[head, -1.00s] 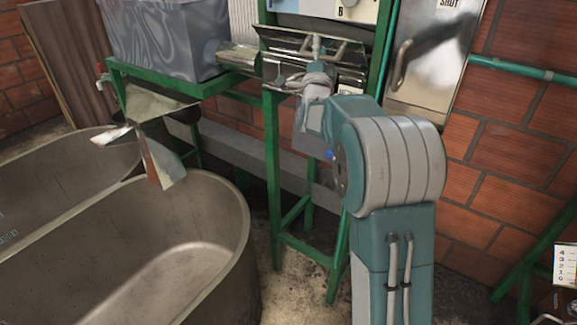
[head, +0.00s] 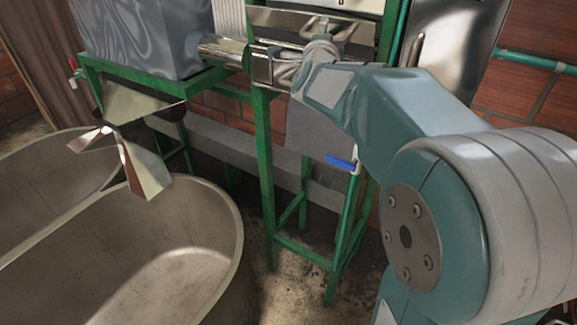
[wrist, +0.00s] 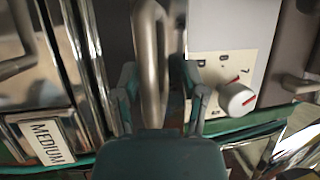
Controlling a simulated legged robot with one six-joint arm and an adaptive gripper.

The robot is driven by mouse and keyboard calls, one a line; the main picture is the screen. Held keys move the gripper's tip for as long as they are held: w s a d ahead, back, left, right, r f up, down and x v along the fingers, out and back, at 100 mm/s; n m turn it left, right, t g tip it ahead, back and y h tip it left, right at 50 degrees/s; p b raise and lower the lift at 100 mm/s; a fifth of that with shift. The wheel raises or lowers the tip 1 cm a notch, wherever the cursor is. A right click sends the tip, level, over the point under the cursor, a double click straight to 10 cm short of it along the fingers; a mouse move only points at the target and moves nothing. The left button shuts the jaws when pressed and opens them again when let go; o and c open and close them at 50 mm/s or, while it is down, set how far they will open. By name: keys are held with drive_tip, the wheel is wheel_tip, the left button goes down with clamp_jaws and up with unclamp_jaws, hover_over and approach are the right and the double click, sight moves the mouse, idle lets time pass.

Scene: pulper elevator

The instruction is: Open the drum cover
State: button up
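The drum cover (head: 276,20) is a shiny metal panel on the green-framed machine, at the top of the head view. It has a grey tubular handle (head: 322,27), which shows large in the wrist view (wrist: 150,50). My gripper is at the cover in the head view, where my own arm hides most of it. In the wrist view my gripper (wrist: 160,92) has its two fingers apart, with the handle tube between them. The tube lies nearer the left finger, and a gap shows on the right. I cannot tell whether either finger touches it.
A white knob with a red mark (wrist: 236,99) is right of the handle. A "MEDIUM" plate (wrist: 47,138) is at the left. A blue-handled valve (head: 340,162) hangs under my arm. Large tubs (head: 236,225) fill the lower left.

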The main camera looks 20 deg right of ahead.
drive_tip(key=s+a+f+n+g+y, duration=0.1)
drive_tip(key=s+a+f+n+y, duration=0.3)
drive_tip(key=s+a+n, duration=0.25)
drive_tip(key=s+a+f+n+g+y, duration=0.1)
drive_tip(key=s+a+f+n+y, duration=0.2)
drive_tip(key=s+a+n+y, duration=0.25)
drive_tip(key=s+a+f+n+g, duration=0.2)
drive_tip(key=s+f+n+g, duration=0.1)
drive_tip(key=s, duration=0.4)
drive_tip(key=s+a+f+n+g, duration=0.3)
drive_tip(key=s+f+n, duration=0.2)
drive_tip(key=s+f, duration=0.1)
drive_tip(key=shift+s+f+g+y, duration=0.35)
drive_tip(key=shift+f+y, duration=0.1)
drive_tip(key=shift+f, duration=0.2)
drive_tip(key=s+d+f+n+g, duration=0.1)
drive_tip(key=s+f+n+g, duration=0.2)
drive_tip(key=s, duration=0.4)
drive_tip(key=shift+s+f+h, duration=0.35)
drive_tip(key=shift+f+h, duration=0.05)
drive_tip(key=shift+f, duration=0.05)
